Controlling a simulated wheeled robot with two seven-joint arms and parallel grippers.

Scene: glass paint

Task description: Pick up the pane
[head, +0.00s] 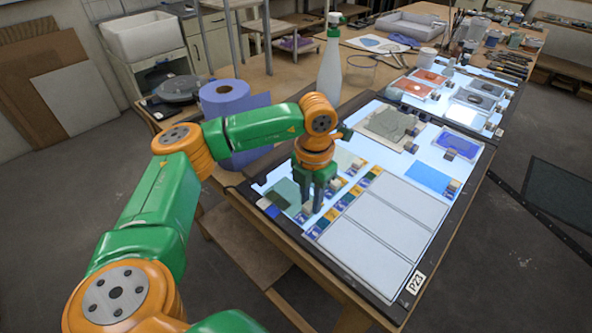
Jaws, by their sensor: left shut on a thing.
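My left gripper (312,208) points straight down over the left part of the lit table (360,150), its fingertips low among small coloured samples. It is shut on a pane, but the fingers hide most of the grip and I cannot tell whether the pane is clear of the surface. A grey-green pane (285,191) shows just left of the fingers. Other panes lie on the lit surface: a blue one (428,177), a blue-violet one (459,143) and a grey-green one (385,122). My right gripper is not in view.
A white spray bottle (330,72) and a blue paper roll (224,98) stand behind my left arm. Large pale blank panels (388,222) lie right of the gripper, beside a row of colour swatches. Orange panes (412,88) and tools lie farther back.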

